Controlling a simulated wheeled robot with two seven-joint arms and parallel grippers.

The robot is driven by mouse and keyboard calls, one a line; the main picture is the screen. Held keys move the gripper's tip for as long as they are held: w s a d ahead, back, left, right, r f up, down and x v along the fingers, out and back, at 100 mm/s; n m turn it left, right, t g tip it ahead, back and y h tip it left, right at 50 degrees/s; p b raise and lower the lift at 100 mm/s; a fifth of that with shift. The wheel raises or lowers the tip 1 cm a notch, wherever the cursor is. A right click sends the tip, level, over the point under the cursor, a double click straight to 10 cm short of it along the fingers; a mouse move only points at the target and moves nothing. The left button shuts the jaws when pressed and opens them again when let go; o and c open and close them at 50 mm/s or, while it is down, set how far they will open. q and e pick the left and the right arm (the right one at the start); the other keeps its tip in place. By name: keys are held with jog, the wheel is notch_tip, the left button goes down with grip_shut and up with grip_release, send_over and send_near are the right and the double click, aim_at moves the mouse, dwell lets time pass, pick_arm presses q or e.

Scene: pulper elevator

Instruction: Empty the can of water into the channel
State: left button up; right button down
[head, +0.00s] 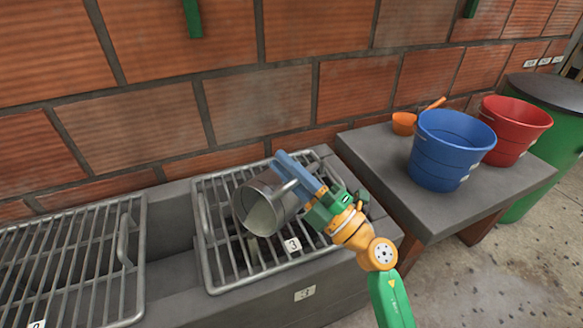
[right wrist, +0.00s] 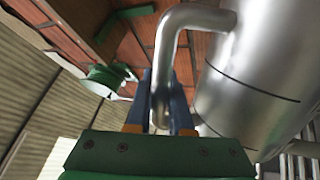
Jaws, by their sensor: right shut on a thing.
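A metal can (head: 262,204) is tilted on its side over the grated concrete channel (head: 205,262), its mouth facing left and down toward the viewer. Pale liquid shows inside its mouth. My right gripper (head: 290,170) is shut on the can's handle. In the right wrist view the bent metal handle (right wrist: 165,60) runs between the blue fingers (right wrist: 160,105), and the can's side (right wrist: 265,80) fills the right. A metal grate (head: 225,225) with a tag reading 3 lies below the can. I cannot tell whether liquid is falling. My left gripper is not in view.
A second grate (head: 70,265) lies at the left, with an open gap between the grates. A blue bucket (head: 450,150), a red bucket (head: 515,125) and an orange scoop (head: 404,123) stand on a concrete table (head: 390,165). A green barrel (head: 545,100) is at the right. A brick wall is behind.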

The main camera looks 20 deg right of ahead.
aim_at(271, 198)
jog(key=s+a+n+y, duration=0.1)
jog(key=n, duration=0.1)
jog(key=a+f+n+g+y+b, duration=0.1)
jog(key=n, duration=0.1)
jog(key=s+a+n+b, duration=0.1)
jog(key=shift+s+a+f+n+g+y, duration=0.25)
jog(key=shift+s+a+n+g+y, duration=0.05)
jog(key=shift+s+a+n+y, duration=0.1)
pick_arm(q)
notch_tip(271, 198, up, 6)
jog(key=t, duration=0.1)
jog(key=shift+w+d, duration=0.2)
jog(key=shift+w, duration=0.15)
pick_arm(e)
jog(key=s+a+n+g+y, duration=0.2)
jog(key=s+a+n+g, duration=0.1)
jog(key=a+n, duration=0.2)
jog(key=shift+s+f+n, duration=0.15)
jog(key=shift+s+n, duration=0.05)
jog(key=shift+n, duration=0.7)
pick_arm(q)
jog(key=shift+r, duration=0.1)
